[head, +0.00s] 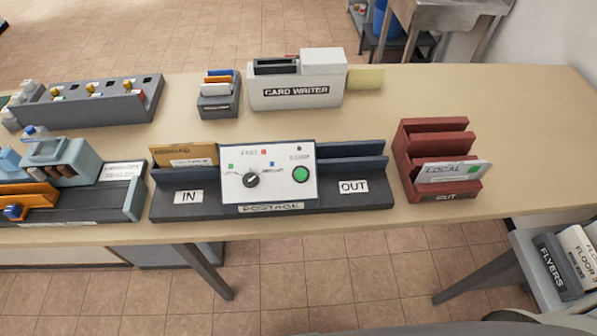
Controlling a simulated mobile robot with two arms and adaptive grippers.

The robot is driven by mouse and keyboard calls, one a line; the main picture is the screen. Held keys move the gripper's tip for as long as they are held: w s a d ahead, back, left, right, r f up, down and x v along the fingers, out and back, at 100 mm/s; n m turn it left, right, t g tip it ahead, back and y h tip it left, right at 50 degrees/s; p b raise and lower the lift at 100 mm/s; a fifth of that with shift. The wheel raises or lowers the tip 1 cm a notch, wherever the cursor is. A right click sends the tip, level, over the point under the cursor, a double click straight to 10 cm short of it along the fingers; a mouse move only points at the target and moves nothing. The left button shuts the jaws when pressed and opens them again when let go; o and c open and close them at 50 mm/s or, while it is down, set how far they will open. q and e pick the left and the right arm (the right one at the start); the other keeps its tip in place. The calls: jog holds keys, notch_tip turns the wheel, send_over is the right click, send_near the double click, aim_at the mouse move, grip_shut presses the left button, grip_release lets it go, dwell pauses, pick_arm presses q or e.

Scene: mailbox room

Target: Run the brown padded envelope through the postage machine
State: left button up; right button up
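The postage machine (268,185) stands near the front edge of the table, with a white panel, a black dial, a green button and a "POSTAGE" label. Its dark left side (175,205) is marked "IN" and its dark right side (380,198) is marked "OUT". A brown-orange envelope (180,152) stands in the slot on the IN side, left of the panel; its small print is hard to read. The OUT side looks empty. Neither of my grippers is in view.
Right of the machine is a red "OUT" rack (410,150) holding a white "LOCAL" envelope (453,172). A card writer (322,92) and a small card rack (218,105) stand behind. A blue-grey device (62,155) and orange items crowd the left. The table's right end is clear.

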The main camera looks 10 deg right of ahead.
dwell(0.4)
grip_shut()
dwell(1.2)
